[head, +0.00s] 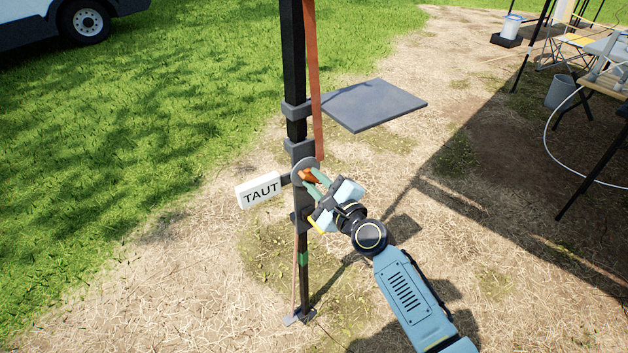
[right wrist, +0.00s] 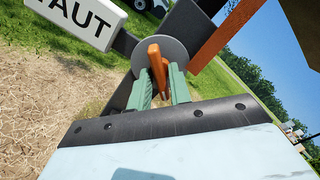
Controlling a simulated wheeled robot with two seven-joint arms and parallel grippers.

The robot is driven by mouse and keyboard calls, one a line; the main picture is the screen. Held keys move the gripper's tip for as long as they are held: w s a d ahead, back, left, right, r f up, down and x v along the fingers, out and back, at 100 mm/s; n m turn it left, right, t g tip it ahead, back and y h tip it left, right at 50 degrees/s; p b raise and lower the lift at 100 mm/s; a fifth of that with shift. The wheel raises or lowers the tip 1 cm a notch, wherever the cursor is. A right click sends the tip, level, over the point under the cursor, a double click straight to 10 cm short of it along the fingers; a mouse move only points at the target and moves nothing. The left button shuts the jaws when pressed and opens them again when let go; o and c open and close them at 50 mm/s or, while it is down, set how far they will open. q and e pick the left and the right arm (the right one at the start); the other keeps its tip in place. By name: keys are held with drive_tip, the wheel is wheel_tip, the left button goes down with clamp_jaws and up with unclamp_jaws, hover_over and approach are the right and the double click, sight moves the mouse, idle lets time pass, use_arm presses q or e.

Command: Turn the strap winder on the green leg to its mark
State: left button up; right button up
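The black leg (head: 294,75) stands upright with a green band (head: 303,258) low on it. The strap winder's round grey disc (head: 301,163) is on the leg; its orange handle (head: 308,175) also shows in the right wrist view (right wrist: 155,58). A white sign reading TAUT (head: 259,190) sits left of the disc, joined by a dark bar. An orange strap (head: 314,85) runs down to the winder. My right gripper (head: 313,183) has its green fingers on both sides of the handle, seemingly shut on it. My left gripper is out of view.
A grey flat plate (head: 374,105) sticks out right of the leg above the winder. At the right are a grey bucket (head: 561,92), a folding chair and a table with dark legs, standing apart from the leg. Open grass and dry ground lie left.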

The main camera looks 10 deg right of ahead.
clamp_jaws()
drive_tip(key=shift+n, duration=1.7)
drive_tip(key=n, duration=0.3)
drive_tip(key=n+p, duration=0.1)
drive_tip(key=n, duration=0.4)
drive_tip(key=shift+r+n, duration=0.1)
drive_tip(key=shift+n, duration=0.2)
drive_tip(key=n+p, duration=0.1)
drive_tip(key=n, duration=0.3)
drive_tip(key=shift+n, duration=0.3)
drive_tip(key=shift+n+p, duration=0.3)
drive_tip(key=shift+n, duration=0.6)
